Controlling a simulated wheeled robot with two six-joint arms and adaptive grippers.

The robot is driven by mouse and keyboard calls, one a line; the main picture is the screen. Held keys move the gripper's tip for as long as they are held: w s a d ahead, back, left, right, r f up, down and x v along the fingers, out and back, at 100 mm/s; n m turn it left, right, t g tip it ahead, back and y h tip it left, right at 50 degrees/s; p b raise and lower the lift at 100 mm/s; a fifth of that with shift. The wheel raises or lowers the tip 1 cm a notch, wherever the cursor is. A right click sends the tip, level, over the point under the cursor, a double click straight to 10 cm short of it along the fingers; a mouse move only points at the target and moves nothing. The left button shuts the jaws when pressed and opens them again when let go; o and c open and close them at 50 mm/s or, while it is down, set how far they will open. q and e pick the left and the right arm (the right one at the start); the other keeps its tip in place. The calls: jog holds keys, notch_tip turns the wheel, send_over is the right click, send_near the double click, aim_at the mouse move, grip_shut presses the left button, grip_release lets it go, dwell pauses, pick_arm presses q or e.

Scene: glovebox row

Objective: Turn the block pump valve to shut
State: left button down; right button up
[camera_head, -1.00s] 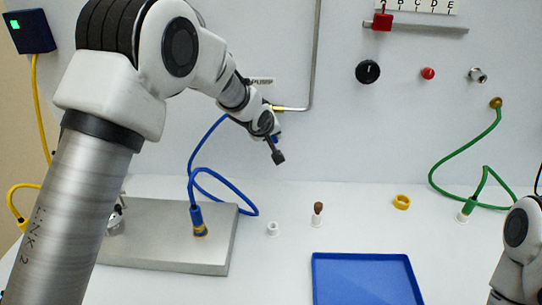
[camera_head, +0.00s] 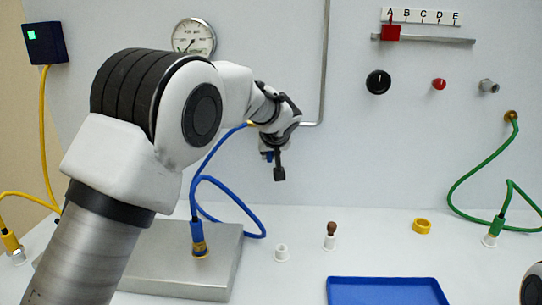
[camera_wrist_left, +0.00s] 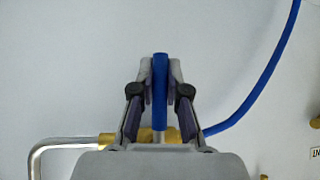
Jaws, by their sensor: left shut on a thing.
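The block pump valve has a brass body (camera_wrist_left: 110,138) between a bent metal pipe and a blue hose, seen in the left wrist view. Its blue lever handle (camera_wrist_left: 160,98) stands upright in that view, across the line of the pipe. My left gripper (camera_wrist_left: 160,80) is shut on this handle, with a finger on each side. In the head view my left gripper (camera_head: 273,158) is at the panel, just below the pipe's lower end; my wrist hides most of the valve. My right gripper is out of view.
A pressure gauge (camera_head: 194,38) is above my left arm. The blue hose (camera_head: 230,196) loops down to a metal block (camera_head: 180,275). A white socket (camera_head: 282,254), a brown-topped peg (camera_head: 331,232), a yellow ring (camera_head: 422,226) and a blue tray (camera_head: 388,292) are on the bench.

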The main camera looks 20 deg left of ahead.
pick_arm(q)
jog(key=c, duration=1.2)
grip_release()
jog(key=shift+a, duration=0.1)
jog(key=shift+o, duration=0.2)
jog(key=v, duration=1.2)
